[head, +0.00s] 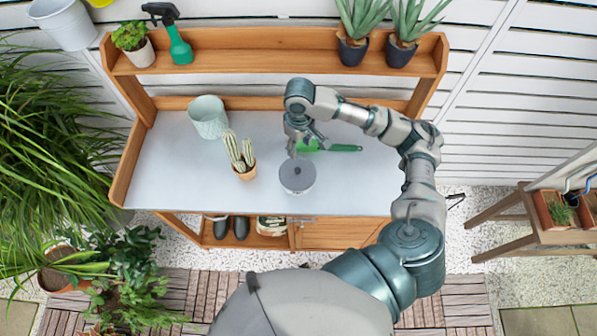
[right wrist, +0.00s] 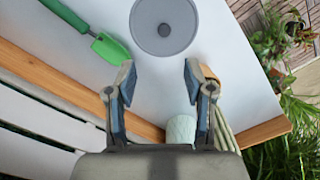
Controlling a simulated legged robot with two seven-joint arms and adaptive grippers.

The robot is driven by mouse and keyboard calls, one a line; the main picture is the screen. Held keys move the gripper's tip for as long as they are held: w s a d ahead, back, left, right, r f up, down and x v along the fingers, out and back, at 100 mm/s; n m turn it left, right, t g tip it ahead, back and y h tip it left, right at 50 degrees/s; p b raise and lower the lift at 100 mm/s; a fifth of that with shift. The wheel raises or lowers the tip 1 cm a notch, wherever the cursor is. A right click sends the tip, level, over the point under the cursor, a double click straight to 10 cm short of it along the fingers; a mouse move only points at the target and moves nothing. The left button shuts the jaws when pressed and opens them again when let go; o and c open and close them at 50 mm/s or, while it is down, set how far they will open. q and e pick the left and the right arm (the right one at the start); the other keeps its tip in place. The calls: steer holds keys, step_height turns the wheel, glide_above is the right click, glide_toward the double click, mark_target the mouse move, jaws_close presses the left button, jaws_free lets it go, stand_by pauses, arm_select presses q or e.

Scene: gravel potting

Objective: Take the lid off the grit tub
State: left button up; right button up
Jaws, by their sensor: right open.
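The grit tub (head: 297,187) is a low round light tub on the white bench top, right of the cactus. Its grey lid (head: 297,173) is on it, with a small knob in the middle. The lid also shows in the right wrist view (right wrist: 165,27), past the fingertips. My right gripper (head: 306,146) is above the bench, just behind the tub and apart from it. In the right wrist view its two fingers (right wrist: 160,72) are spread with nothing between them. My left gripper is not in view.
A potted cactus (head: 243,157) stands close left of the tub. A green trowel (head: 335,148) lies behind and right of it. A pale green pot (head: 208,117) stands at the back left. The bench top (head: 350,185) is clear to the right and front left.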

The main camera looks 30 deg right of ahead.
glide_above(297, 170)
step_height(297, 170, down, 8)
steer(key=shift+a+f, duration=0.1)
steer(key=shift+a, duration=0.05)
steer(key=f, duration=0.2)
steer(key=d+f, duration=0.1)
steer(key=f, duration=0.2)
steer(key=shift+f+p, duration=0.3)
steer(key=shift+f, duration=0.05)
steer(key=shift+a, duration=0.25)
steer(key=shift+c, duration=0.8)
jaws_close()
